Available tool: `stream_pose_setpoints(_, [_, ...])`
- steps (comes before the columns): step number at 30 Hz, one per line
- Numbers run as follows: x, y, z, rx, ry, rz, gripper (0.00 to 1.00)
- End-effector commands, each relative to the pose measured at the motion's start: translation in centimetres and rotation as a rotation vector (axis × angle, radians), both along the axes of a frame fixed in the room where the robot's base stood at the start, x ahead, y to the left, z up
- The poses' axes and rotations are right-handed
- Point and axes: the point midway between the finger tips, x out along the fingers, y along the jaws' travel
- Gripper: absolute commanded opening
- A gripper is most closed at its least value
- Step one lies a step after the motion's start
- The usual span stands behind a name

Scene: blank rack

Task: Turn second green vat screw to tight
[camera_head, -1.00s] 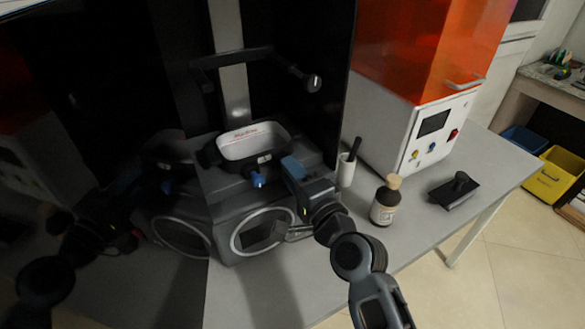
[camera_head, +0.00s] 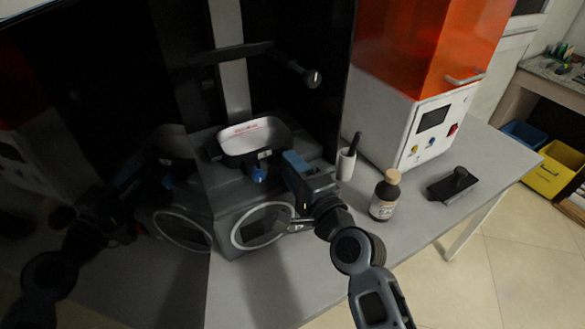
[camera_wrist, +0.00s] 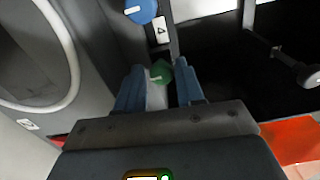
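The green vat screw (camera_wrist: 160,74) shows in the wrist view as a small pointed knob between the fingertips of my gripper (camera_wrist: 160,68). The two blue fingers are open, with a gap visible on each side of the screw. In the head view my gripper (camera_head: 292,160) is at the right front of the white-lined vat (camera_head: 226,142), and it hides the green screw. A blue screw (camera_head: 258,174) sits at the vat's front left of my gripper. This blue screw also shows at the top of the wrist view (camera_wrist: 141,9), with a white mark on its face.
A black arm with a knob (camera_head: 313,79) hangs above the vat. A white cup (camera_head: 346,164) with a dark handle, a brown bottle (camera_head: 385,197) and a black scraper-like tool (camera_head: 454,185) stand on the grey table (camera_head: 430,215). An orange-covered machine (camera_head: 416,90) stands behind them.

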Motion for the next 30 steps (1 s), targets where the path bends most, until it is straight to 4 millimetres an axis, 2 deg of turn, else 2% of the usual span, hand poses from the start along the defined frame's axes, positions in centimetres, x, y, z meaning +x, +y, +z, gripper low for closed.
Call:
stream_pose_setpoints(8, [-0.6, -0.4, -0.1, 0.000, 0.000, 0.000, 0.37])
stream_pose_setpoints(21, [-5.8, -3.9, -0.1, 0.000, 0.000, 0.000, 0.37])
stream_pose_setpoints(30, [-6.5, -4.4, 0.0, 0.000, -0.001, 0.000, 0.37])
